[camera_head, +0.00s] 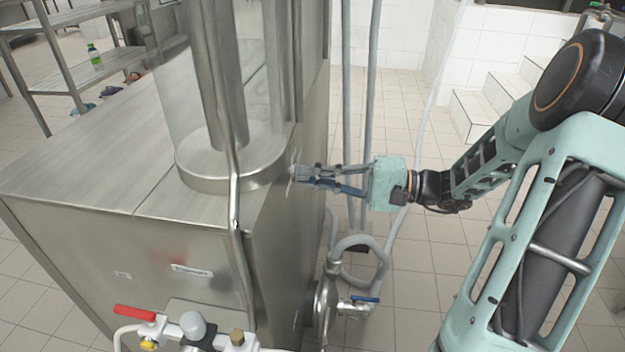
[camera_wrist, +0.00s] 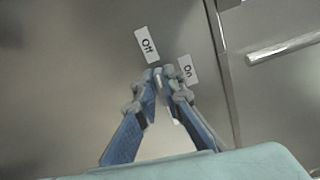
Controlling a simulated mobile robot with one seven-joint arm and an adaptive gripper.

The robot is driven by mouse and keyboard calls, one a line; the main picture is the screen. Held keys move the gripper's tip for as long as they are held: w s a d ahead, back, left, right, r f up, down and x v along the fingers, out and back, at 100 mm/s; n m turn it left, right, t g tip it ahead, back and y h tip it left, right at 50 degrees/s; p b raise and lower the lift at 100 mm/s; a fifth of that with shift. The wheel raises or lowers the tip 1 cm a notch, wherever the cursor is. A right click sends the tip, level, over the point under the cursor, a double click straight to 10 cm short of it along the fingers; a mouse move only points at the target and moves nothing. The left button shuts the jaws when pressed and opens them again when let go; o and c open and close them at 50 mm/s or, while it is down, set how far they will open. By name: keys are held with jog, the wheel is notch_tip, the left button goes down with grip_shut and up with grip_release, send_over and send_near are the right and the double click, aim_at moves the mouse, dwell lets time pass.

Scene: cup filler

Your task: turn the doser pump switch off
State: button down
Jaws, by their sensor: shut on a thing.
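The switch (camera_wrist: 159,84) is a small metal lever on the steel cabinet wall, between the label "Off" (camera_wrist: 147,44) and the label "On" (camera_wrist: 188,71). My gripper (camera_wrist: 164,75) has its two blue-padded fingers closed around the switch in the wrist view, and the fingertips hide most of it. Which label the lever points to cannot be told. In the head view my gripper (camera_head: 294,173) reaches from the right to the cabinet's right side wall, and the switch itself is hidden there.
The steel cabinet (camera_head: 85,175) carries a clear cylinder (camera_head: 262,85). A vertical pipe (camera_head: 234,200) runs down its front. A red-handled valve (camera_head: 136,313) and a blue-handled valve (camera_head: 366,298) sit low. Grey hoses (camera_head: 372,110) stand behind my gripper. Tiled floor (camera_head: 420,250) is open to the right.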

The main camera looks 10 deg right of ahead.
jog(key=shift+f+n+b, duration=0.1)
jog(key=shift+n+b, duration=0.2)
jog(key=shift+n, duration=0.3)
jog(key=c, duration=2)
grip_release()
jog(key=shift+c, duration=0.2)
jog(key=v, duration=1.2)
jog(key=shift+a, duration=0.1)
